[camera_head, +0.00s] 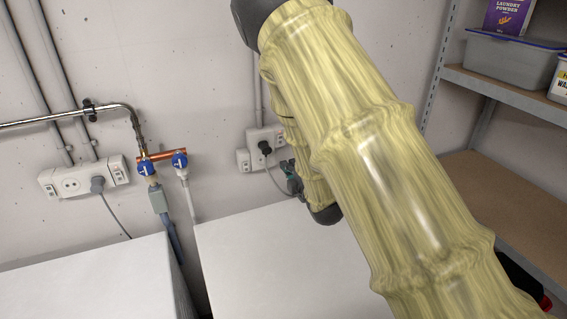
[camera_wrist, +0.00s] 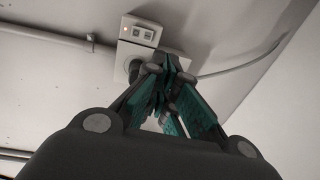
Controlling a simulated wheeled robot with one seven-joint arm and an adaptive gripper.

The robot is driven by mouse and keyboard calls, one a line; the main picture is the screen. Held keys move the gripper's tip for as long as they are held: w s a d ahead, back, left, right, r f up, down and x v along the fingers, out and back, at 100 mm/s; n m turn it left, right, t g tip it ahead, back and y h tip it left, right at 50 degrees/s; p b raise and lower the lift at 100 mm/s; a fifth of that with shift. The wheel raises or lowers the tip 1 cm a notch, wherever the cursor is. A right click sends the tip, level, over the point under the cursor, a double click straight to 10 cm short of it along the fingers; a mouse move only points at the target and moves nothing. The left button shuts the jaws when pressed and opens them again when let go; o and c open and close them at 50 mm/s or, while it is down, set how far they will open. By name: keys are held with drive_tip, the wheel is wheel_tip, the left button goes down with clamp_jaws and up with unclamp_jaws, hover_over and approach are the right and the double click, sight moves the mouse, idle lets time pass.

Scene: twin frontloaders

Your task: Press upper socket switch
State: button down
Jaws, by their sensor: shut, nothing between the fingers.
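The right wall socket (camera_head: 264,140) is a white outlet block with a black plug in it, partly hidden by my arm. In the wrist view, its switch panel (camera_wrist: 141,32) shows two small rockers and an orange light. The socket body (camera_wrist: 130,57) and dark plug (camera_wrist: 135,71) lie between that panel and my fingers. My gripper (camera_wrist: 168,72) is shut and empty, its fingertips close to the socket body in the picture; contact cannot be told. It also shows in the head view (camera_head: 291,177), just right of the socket and mostly hidden by my arm.
Two white machine tops (camera_head: 285,250) (camera_head: 90,280) stand below the wall. Another socket (camera_head: 85,180) with a grey plug, a metal pipe (camera_head: 60,118) and blue-handled valves (camera_head: 147,168) are at left. A shelf (camera_head: 505,92) with a grey bin (camera_head: 510,62) is at right.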

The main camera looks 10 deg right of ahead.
drive_tip(key=shift+s+d+f+b, duration=0.1)
drive_tip(key=shift+s+d+b, duration=0.1)
drive_tip(key=shift+s, duration=0.5)
drive_tip(key=shift+s+d+b, duration=0.1)
drive_tip(key=shift+s+b, duration=0.1)
drive_tip(key=shift+s, duration=0.55)
drive_tip(key=shift+s+d+f+b, duration=0.1)
drive_tip(key=shift+s+d+b, duration=0.1)
drive_tip(key=shift+s, duration=0.5)
drive_tip(key=shift+r, duration=0.15)
